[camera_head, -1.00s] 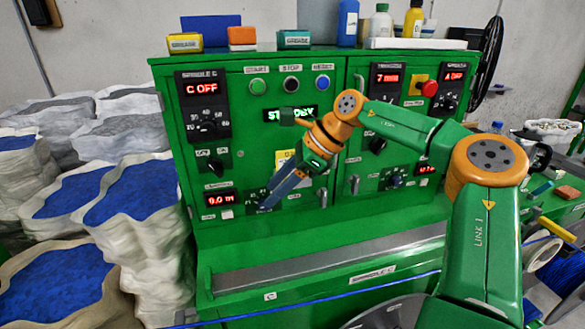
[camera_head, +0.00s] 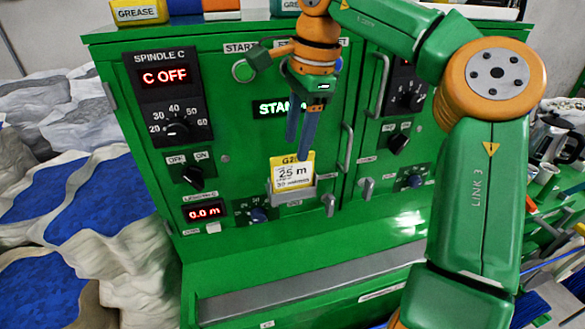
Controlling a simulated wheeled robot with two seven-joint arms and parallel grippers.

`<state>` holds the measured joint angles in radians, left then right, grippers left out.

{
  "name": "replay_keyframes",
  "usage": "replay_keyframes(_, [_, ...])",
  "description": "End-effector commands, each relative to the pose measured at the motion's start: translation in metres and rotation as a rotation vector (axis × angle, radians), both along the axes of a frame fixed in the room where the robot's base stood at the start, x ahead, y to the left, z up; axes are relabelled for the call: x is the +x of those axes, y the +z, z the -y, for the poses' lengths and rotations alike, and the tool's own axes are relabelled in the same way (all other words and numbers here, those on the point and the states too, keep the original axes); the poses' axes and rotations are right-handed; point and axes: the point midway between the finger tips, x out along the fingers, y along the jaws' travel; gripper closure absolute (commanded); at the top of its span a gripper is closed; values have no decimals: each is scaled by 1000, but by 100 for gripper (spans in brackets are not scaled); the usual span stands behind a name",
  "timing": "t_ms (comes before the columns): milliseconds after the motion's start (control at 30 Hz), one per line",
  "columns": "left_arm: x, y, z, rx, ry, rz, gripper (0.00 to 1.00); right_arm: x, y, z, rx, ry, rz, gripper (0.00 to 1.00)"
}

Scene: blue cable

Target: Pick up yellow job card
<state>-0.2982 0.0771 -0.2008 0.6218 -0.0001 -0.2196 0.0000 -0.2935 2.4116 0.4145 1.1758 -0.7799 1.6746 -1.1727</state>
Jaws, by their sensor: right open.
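The yellow job card (camera_head: 292,173) stands upright in a small grey holder (camera_head: 291,192) on the front of the green machine. Its white label reads "25 m". My right gripper (camera_head: 301,150) points down with its two blue-grey fingers apart and empty. The fingertips appear just above or in front of the card's top edge in the picture; I cannot tell the depth between them. My left gripper is not in view.
The green machine's panel (camera_head: 232,120) carries knobs, switches, displays and door handles (camera_head: 345,150) close around the card. A grey ledge (camera_head: 310,284) runs below. White sacks of blue pellets (camera_head: 60,215) stand at left. A cluttered green bench is at right.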

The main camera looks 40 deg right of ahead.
Motion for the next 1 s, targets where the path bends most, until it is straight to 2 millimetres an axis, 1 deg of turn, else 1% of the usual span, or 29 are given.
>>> replay_keyframes(33, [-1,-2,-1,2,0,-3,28,0,-10,-1,2,1,-2,49])
replay_keyframes(100, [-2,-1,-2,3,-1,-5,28,2,-23,-3,4,3,-3,49])
replay_keyframes(233, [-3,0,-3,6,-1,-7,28,5,-45,-4,2,1,-3,49])
replay_keyframes(300, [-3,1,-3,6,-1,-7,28,6,-50,-4,3,2,-1,49])
replay_keyframes(467, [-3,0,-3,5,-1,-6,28,6,-50,-4,3,1,0,49])
replay_keyframes(500, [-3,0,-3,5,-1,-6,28,6,-50,-4,3,0,0,52])
replay_keyframes(567, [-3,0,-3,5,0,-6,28,6,-50,-4,3,0,0,68])
replay_keyframes(600, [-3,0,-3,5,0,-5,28,6,-50,-4,3,0,0,79])
replay_keyframes(667, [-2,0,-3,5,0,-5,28,6,-50,-4,3,0,0,95])
replay_keyframes(700, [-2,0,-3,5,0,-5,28,6,-50,-4,3,-1,1,100])
replay_keyframes(1000, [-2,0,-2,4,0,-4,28,7,-50,-4,2,0,3,100])
